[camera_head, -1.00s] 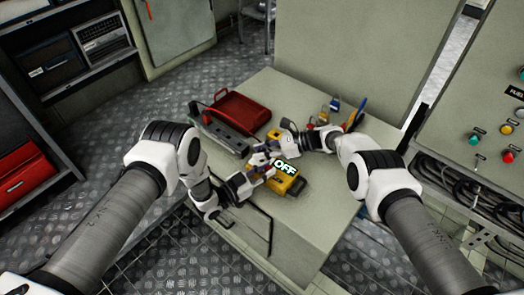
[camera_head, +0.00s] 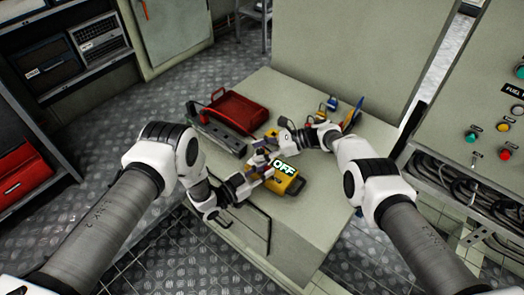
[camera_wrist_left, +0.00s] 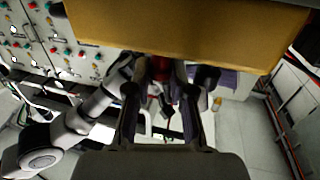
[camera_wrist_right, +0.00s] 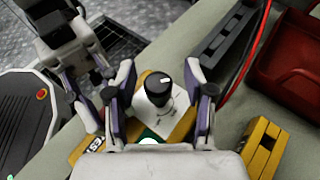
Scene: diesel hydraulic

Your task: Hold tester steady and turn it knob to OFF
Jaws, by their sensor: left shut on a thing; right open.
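The yellow tester (camera_head: 284,185) stands on the grey-green bench top, with a bright OFF label over it. My left gripper (camera_head: 261,170) is shut on its left side. In the left wrist view the tester (camera_wrist_left: 190,30) fills the top as a broad yellow face. The right wrist view shows the black knob (camera_wrist_right: 158,88) with a white mark, on a pale plate of the tester. My right gripper (camera_wrist_right: 159,94) is open, one finger on each side of the knob, with gaps visible. In the head view, my grippers partly hide the tester's upper side.
A red toolbox (camera_head: 237,110) and a long grey case (camera_head: 217,132) lie at the bench's back left. A small yellow block (camera_wrist_right: 262,145) lies near the tester. Small tools (camera_head: 345,115) lie at the back right. The bench front right is clear.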

